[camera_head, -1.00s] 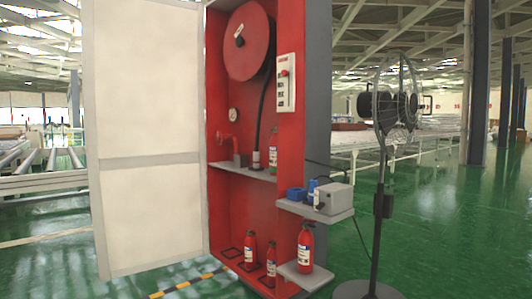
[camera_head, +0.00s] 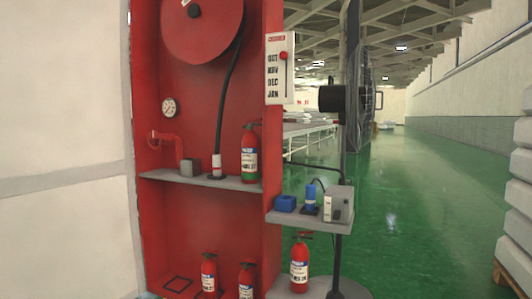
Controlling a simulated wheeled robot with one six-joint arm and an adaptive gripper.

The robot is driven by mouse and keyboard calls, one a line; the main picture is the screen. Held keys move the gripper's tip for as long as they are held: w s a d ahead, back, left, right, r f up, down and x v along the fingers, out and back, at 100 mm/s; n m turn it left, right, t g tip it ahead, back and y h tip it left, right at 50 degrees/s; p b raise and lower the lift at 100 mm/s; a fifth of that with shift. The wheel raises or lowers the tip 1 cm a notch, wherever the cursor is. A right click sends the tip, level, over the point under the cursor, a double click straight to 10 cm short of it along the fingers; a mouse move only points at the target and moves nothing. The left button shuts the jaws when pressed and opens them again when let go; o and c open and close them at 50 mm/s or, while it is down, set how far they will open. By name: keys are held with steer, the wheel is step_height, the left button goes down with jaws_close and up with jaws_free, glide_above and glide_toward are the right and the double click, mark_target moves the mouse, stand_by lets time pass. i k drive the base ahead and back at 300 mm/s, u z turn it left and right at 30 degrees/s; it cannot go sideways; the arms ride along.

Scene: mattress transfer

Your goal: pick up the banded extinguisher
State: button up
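Several red extinguishers stand upright in and beside the open red cabinet (camera_head: 205,110). The one on the cabinet's middle shelf (camera_head: 222,183), at its right end, has a white label and a green band near its base; this banded extinguisher (camera_head: 249,158) stands beside the black hose. Two smaller extinguishers, a left one (camera_head: 209,273) and a right one (camera_head: 246,283), stand low in the cabinet. I see no green band on these. My gripper is not in view.
The open white door (camera_head: 65,150) fills the left. A black stand fan (camera_head: 345,100) stands just right of the cabinet. Green floor (camera_head: 420,200) is free further right.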

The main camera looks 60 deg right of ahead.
mark_target(250, 147)
steer(key=z, duration=0.85)
steer(key=i, duration=0.9)
steer(key=z, duration=1.2)
steer(key=i, duration=0.2)
steer(key=z, duration=0.15)
